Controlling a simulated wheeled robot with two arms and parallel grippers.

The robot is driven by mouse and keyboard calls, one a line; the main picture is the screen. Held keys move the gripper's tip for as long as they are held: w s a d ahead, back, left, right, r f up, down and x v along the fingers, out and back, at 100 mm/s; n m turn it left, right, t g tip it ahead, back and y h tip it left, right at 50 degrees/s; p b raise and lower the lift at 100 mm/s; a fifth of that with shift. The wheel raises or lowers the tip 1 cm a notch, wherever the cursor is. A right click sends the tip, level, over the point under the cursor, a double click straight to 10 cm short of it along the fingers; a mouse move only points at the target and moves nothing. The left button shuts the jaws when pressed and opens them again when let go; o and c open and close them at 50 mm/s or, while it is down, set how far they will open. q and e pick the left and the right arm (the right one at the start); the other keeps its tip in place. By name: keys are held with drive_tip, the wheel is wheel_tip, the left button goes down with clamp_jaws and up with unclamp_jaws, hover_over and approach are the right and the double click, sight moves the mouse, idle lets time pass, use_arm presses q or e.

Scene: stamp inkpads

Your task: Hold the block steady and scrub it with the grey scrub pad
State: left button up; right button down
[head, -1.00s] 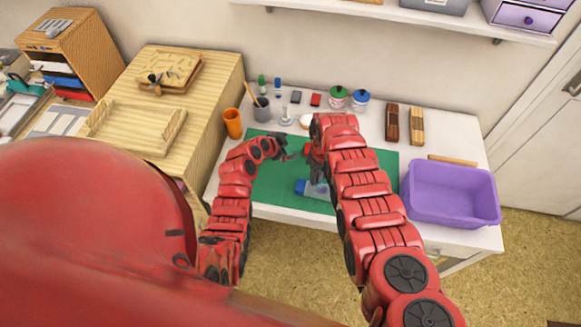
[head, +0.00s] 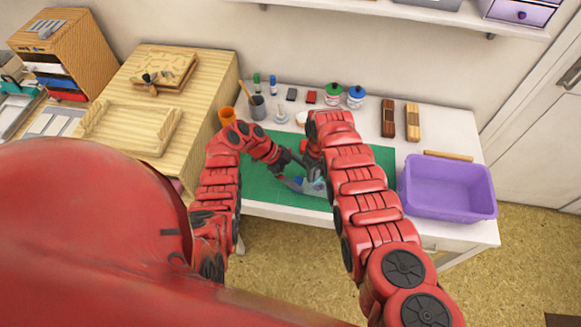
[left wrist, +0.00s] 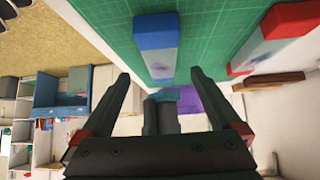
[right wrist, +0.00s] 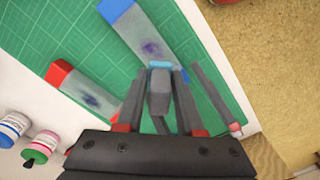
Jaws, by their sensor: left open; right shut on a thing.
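A clear block with a blue end (left wrist: 155,45) lies on the green mat, with a dark purple stain on its clear part. It also shows in the right wrist view (right wrist: 140,32). A second clear block with a red end (right wrist: 85,88) lies beside it, also stained. My left gripper (left wrist: 160,77) is open, its fingers pointing towards the blue-ended block; contact cannot be told. My right gripper (right wrist: 158,75) is shut on the grey scrub pad (right wrist: 160,88), which has a light blue edge, close to the blue-ended block. My right arm hides much of this in the head view.
The green mat (head: 262,188) covers the white table's middle. A purple bin (head: 447,188) stands at the right. Lidded jars (head: 356,97), a pen cup (head: 257,107) and wooden pieces (head: 388,118) stand along the back.

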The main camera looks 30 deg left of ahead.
sight(314, 186)
use_arm(q)
drive_tip(key=x, duration=0.5)
drive_tip(key=shift+w+d+f, duration=0.1)
drive_tip(key=shift+d+f, duration=0.15)
drive_tip(key=shift+f, duration=0.05)
drive_tip(key=shift+c, duration=0.3)
clamp_jaws()
idle(0.8)
